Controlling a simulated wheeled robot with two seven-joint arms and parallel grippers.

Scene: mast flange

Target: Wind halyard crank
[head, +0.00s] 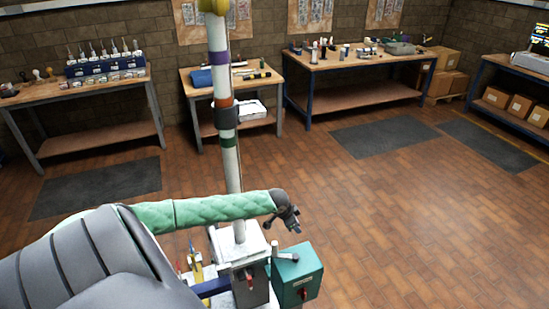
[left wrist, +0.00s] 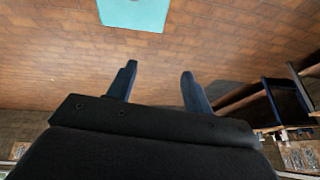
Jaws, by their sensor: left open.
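A white mast (head: 222,90) with purple, orange, black and green bands stands upright in a pale base block (head: 240,250). A teal box (head: 297,273) with a red knob on its front sits right of the base. What looks like the crank (head: 275,248), a small pale upright handle with a short arm, is at the box's top left. My left gripper (head: 292,222) is above the teal box, apart from it. In the left wrist view its two fingers (left wrist: 158,82) are spread with nothing between them. The teal box's top (left wrist: 133,12) shows beyond them. My right gripper is out of view.
Yellow and white parts (head: 194,268) stand left of the mast base. Workbenches (head: 85,90) with tools line the back wall, and cardboard boxes (head: 440,72) are at the back right.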

